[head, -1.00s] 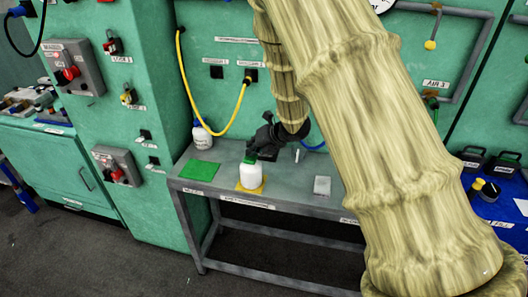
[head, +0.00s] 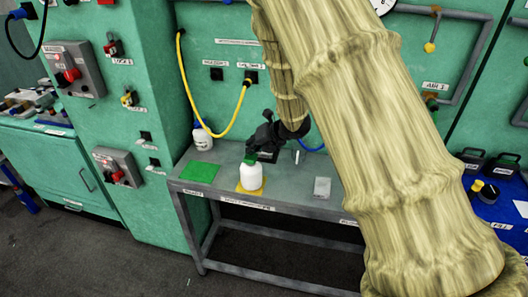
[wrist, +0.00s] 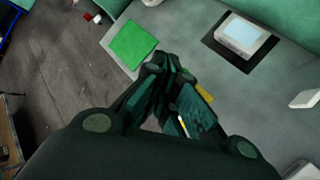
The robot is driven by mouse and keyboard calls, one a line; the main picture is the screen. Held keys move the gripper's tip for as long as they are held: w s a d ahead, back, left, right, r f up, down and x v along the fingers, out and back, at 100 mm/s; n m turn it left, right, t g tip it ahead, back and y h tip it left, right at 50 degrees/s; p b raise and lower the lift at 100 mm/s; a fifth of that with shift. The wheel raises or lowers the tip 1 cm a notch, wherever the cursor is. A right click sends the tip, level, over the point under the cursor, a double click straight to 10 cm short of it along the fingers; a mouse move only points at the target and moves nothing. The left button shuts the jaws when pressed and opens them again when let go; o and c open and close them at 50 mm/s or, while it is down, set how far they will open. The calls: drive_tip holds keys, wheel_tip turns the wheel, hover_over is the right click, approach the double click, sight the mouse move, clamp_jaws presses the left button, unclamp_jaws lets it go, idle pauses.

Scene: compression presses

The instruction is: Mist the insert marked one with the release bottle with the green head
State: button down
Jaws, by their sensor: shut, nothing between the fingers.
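The white release bottle with a green head (head: 251,176) stands upright on a yellow pad (head: 241,190) near the front edge of the grey bench. My gripper (head: 252,150) is at the bottle's head from above and behind; I cannot tell whether it touches. In the wrist view my gripper (wrist: 166,72) has its fingers together with nothing held, and hides most of the bottle. A pale block (wrist: 243,33) lies on a dark pad in the wrist view. A grey block (head: 322,187) sits further right on the bench. I cannot read a number on either.
A green pad (head: 200,172) lies bare at the bench's left end. A second white bottle (head: 202,138) stands behind it by the wall. A yellow hose (head: 236,115) hangs behind the bench. Black containers (head: 503,164) stand on a blue surface at right.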

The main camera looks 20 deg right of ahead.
drive_tip(key=shift+r+p, duration=1.5)
drive_tip(key=shift+r, duration=1.25)
drive_tip(key=shift+d+f+b, duration=0.15)
drive_tip(key=shift+f+b, duration=0.05)
drive_tip(key=shift+b, duration=0.2)
drive_tip(key=shift+s+d+b, duration=0.1)
drive_tip(key=shift+b, duration=0.2)
drive_tip(key=shift+r, duration=0.15)
